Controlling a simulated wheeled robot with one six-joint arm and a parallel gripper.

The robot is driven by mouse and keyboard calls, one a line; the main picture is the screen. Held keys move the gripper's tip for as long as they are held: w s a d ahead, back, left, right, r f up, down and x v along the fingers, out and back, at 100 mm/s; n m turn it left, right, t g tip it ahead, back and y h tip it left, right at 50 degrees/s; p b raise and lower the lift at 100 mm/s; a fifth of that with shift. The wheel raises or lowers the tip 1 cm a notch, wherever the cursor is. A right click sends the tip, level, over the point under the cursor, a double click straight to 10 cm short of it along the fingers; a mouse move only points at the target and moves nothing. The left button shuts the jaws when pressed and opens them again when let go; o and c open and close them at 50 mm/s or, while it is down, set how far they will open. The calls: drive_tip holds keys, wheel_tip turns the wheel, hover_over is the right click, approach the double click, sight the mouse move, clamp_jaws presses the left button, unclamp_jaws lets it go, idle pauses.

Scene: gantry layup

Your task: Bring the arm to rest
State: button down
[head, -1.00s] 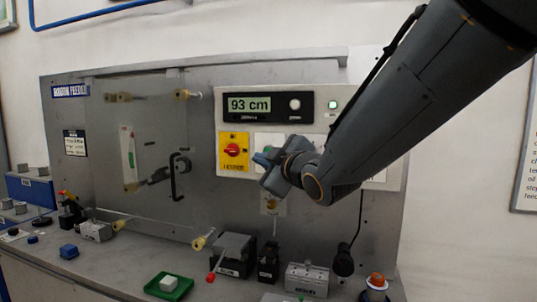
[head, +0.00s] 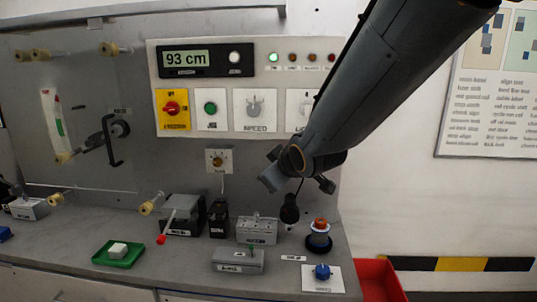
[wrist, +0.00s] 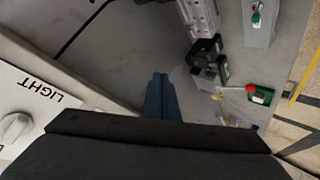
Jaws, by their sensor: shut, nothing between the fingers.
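My arm reaches in from the upper right in the head view. My gripper (head: 272,180) is below the control panel and in front of the grey back plate, above the bench. In the wrist view its fingers (wrist: 159,82) are together with nothing between them. No contact with the panel or bench items shows. The arm covers part of the right end of the control panel (head: 210,140).
The panel carries a 93 cm display (head: 188,58), knobs and lamps. A red bin (head: 378,280) is at the lower right.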

drive_tip(key=s+d+f+m+g+h, duration=0.4)
drive_tip(key=s+d+f+m, duration=0.3)
drive_tip(key=d+f, duration=0.5)
drive_tip(key=s+d+f+m+g, duration=0.2)
drive_tip(key=s+d+f+g, duration=0.1)
drive_tip(key=s, duration=0.5)
drive_tip(key=s+d+f+m+g, duration=0.2)
drive_tip(key=s+d, duration=0.3)
drive_tip(key=s, duration=0.3)
drive_tip(key=shift+s+d+f+g+h, duration=0.2)
drive_tip(key=shift+d+f+g+h, duration=0.15)
drive_tip(key=shift+f, duration=0.2)
